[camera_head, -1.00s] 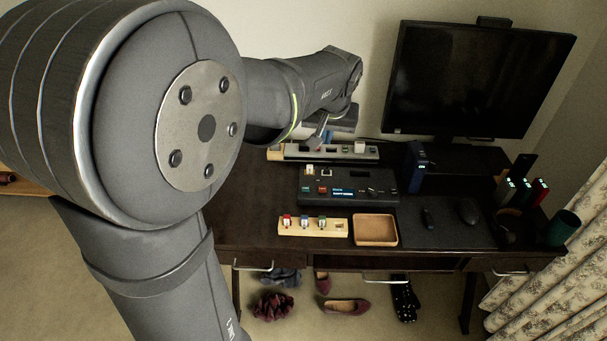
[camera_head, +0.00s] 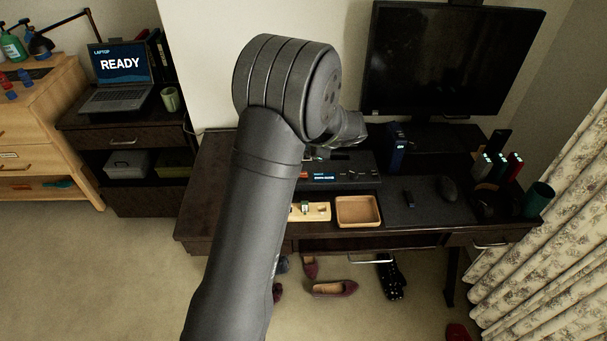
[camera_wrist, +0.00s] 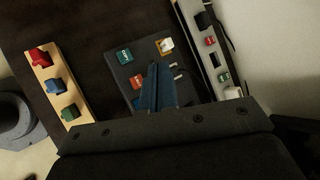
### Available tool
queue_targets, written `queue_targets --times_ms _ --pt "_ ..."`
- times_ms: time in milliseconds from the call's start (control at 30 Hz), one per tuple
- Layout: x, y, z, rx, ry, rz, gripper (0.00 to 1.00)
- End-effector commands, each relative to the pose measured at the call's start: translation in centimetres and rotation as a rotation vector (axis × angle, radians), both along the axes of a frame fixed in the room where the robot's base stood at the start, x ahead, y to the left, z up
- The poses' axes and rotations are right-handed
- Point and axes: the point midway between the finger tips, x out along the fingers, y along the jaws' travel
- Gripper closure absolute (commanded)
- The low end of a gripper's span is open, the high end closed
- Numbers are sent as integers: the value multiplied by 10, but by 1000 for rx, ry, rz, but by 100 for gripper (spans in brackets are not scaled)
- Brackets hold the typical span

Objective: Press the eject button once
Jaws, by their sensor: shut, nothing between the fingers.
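A dark control box (camera_head: 360,165) with a small lit screen (camera_head: 321,175) sits on the desk, its left part hidden behind my arm. In the wrist view the box (camera_wrist: 118,72) carries a teal button (camera_wrist: 124,56), a red button (camera_wrist: 138,80) and a white-and-orange block (camera_wrist: 165,46). Their markings are too small to read, so I cannot tell which is the eject button. My gripper (camera_wrist: 155,72) is shut and empty, pointing at the box between the red button and the block. Contact cannot be judged. My arm hides the fingertips in the head view.
A wooden strip (camera_wrist: 43,58) holds red, blue and green blocks. A pale rail (camera_wrist: 195,38) with small coloured parts lies on the other side. A wooden tray (camera_head: 358,197), a blue upright device (camera_head: 396,150) and a monitor (camera_head: 450,65) are on the desk.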

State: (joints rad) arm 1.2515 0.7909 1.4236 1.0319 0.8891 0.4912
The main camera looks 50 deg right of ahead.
Motion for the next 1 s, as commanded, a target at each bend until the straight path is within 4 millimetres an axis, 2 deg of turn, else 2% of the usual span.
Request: queue_targets --times_ms 333,467,1000 --pt "0 0 -1 2 -1 -3 100" --pt "0 0 -7 3 0 -3 100" --pt "0 0 -76 2 0 0 100"
